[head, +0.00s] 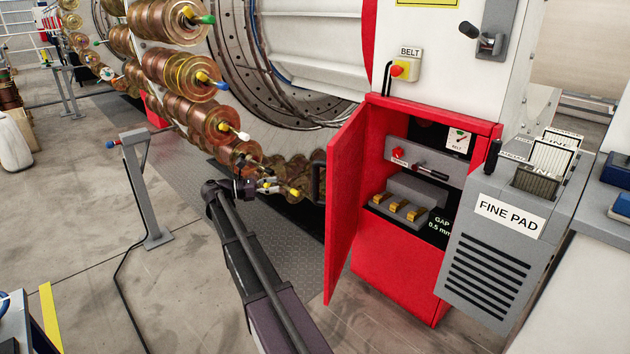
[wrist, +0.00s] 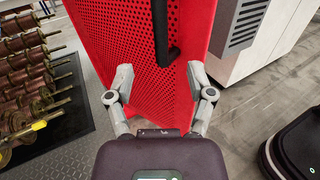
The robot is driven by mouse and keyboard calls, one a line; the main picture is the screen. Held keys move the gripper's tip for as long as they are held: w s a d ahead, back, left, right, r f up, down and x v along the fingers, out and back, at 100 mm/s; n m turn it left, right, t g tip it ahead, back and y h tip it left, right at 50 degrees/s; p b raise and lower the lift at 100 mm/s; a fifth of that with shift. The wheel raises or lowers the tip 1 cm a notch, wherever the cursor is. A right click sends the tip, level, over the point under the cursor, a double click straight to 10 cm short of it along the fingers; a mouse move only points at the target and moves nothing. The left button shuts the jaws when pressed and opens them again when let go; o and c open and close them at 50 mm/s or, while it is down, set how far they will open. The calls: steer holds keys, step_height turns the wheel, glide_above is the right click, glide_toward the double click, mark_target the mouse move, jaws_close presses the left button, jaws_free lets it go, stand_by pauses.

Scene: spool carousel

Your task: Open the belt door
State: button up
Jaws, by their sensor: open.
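The red belt door (head: 345,195) stands swung out from its red cabinet in the head view, its inside open to sight. A dark bar handle (head: 317,182) is on the door's left face. In the wrist view the door (wrist: 132,35) is a red perforated panel and the black handle (wrist: 161,32) runs down it at upper middle. My gripper (head: 270,185) is left of the handle in the head view. In the wrist view my gripper (wrist: 160,75) has its fingers spread and nothing between them, the handle lying ahead of the fingertips.
The cabinet (head: 395,275) holds a grey shelf with yellow blocks (head: 398,207) and a red knob. A grey FINE PAD box (head: 497,250) stands at right. Copper spools (head: 190,75) hang close behind my gripper.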

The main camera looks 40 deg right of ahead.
steer(key=shift+s+d, duration=0.1)
glide_above(315, 197)
steer(key=d, duration=0.1)
steer(key=shift+w, duration=0.4)
stand_by(0.6)
jaws_close()
